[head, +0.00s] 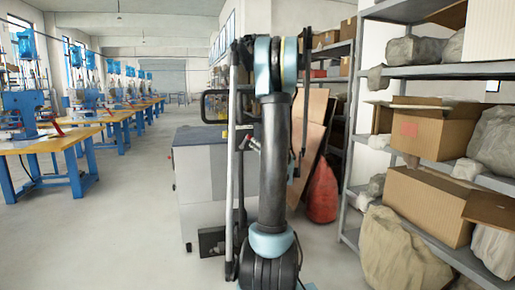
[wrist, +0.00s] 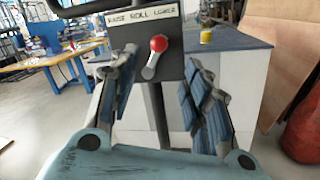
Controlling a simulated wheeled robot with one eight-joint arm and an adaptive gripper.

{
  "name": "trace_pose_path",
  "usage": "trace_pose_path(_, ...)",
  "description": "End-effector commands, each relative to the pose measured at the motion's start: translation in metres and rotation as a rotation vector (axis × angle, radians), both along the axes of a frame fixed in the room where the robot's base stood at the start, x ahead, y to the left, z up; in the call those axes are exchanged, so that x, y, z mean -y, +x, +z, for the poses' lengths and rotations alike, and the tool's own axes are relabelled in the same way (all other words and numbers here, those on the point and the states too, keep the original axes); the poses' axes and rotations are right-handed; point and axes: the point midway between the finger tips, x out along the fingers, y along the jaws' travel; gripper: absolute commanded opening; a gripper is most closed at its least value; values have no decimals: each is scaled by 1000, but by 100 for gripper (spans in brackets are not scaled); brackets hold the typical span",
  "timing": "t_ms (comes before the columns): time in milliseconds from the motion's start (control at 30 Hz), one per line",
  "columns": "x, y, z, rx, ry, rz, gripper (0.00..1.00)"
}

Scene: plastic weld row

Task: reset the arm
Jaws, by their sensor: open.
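My arm (head: 276,160) stands nearly upright in the middle of the head view, with its upper joint near the top of the picture. My gripper (wrist: 163,60) shows in the wrist view with its two padded fingers spread apart and nothing held between them. Beyond the fingers is a lever with a red knob (wrist: 158,44), under a label plate (wrist: 142,15) that seems to read "raise roll lower". I cannot tell whether the fingers touch anything. In the head view the gripper is hidden behind the arm or too unclear to make out.
A grey cabinet (head: 200,180) stands just behind and left of the arm. A yellow item (wrist: 206,36) sits on its top. Shelving with cardboard boxes (head: 425,200) and wrapped bundles is close on the right, near a red sack (head: 322,192). Workbenches (head: 60,142) line the left; the floor between is clear.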

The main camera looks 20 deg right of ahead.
Motion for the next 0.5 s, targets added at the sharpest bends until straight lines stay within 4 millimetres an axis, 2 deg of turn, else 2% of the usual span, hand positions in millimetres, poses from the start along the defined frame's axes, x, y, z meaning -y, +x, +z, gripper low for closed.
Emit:
trace_pose_path(167,-4,-1,1,-2,-18,7,44)
trace_pose_path(267,-19,-7,2,-9,-97,30,44)
trace_pose_path(367,-48,-19,3,-19,-247,81,44)
trace_pose_path(500,-95,-44,0,-28,-517,180,44)
